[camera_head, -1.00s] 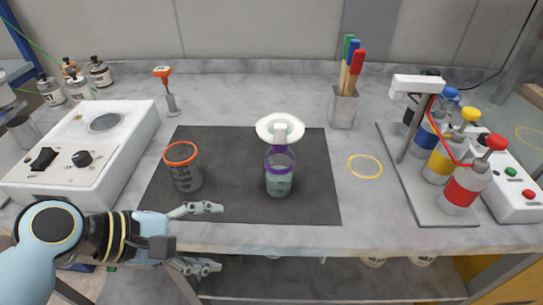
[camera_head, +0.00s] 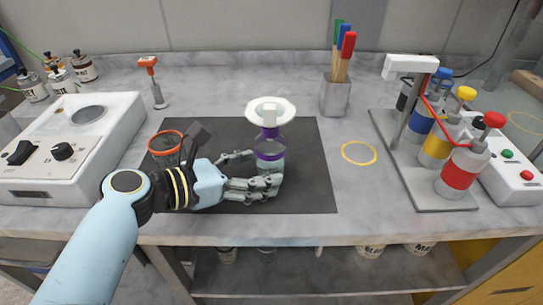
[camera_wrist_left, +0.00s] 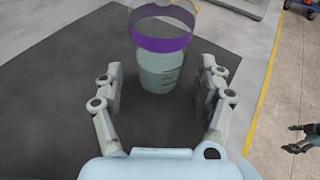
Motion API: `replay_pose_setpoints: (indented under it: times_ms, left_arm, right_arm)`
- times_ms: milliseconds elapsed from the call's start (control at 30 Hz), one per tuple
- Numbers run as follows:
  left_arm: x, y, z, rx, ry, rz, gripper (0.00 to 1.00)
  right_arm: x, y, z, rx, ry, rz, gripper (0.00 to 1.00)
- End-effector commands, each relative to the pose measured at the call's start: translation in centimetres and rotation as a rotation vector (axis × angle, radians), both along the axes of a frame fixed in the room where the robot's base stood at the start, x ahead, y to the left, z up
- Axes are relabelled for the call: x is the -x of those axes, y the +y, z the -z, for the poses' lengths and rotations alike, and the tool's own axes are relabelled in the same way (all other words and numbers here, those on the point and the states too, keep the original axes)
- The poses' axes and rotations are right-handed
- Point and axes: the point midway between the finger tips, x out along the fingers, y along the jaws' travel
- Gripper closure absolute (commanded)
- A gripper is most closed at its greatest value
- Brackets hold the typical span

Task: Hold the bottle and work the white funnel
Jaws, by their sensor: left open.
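The bottle (camera_head: 271,152), clear with a purple band, stands upright on the dark mat. The white funnel (camera_head: 287,114), a wide white rim with a white block on it, sits on top of the bottle. My left gripper (camera_head: 264,170) is open, its fingers reaching from the left to either side of the bottle's lower part. In the left wrist view the bottle (camera_wrist_left: 161,80) stands between the fingertips of the left gripper (camera_wrist_left: 161,66), with a gap showing on both sides. The funnel is out of that view.
An orange-rimmed cup (camera_head: 160,142) stands partly hidden behind my left wrist. A yellow ring (camera_head: 359,153) lies right of the dark mat (camera_head: 312,185). A rack with colored bottles (camera_head: 436,203) is at the right, and a white hotplate (camera_head: 100,150) at the left. The table's front edge runs below.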

Motion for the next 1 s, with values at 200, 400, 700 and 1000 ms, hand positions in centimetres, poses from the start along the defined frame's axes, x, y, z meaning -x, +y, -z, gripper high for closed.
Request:
replay_pose_setpoints:
  times_ms: [200,400,700,1000]
  left_arm:
    - [-1.2,-1.7,0.4,0.001,-0.002,0.000,0.27]
    - [-1.4,-2.1,0.6,-0.001,-0.002,0.001,0.27]
    - [-1.4,-2.1,0.6,-0.002,-0.002,0.001,0.40]
    - [-1.4,-2.0,0.6,-0.002,-0.002,0.001,0.78]
  right_arm:
    - [0.0,-0.1,0.2,0.001,0.000,0.000,0.22]
    - [0.0,-0.1,0.3,0.001,0.000,-0.001,0.22]
    - [0.0,-0.1,0.3,0.002,0.000,-0.001,0.22]
    - [0.0,-0.1,0.3,0.002,0.000,-0.001,0.22]
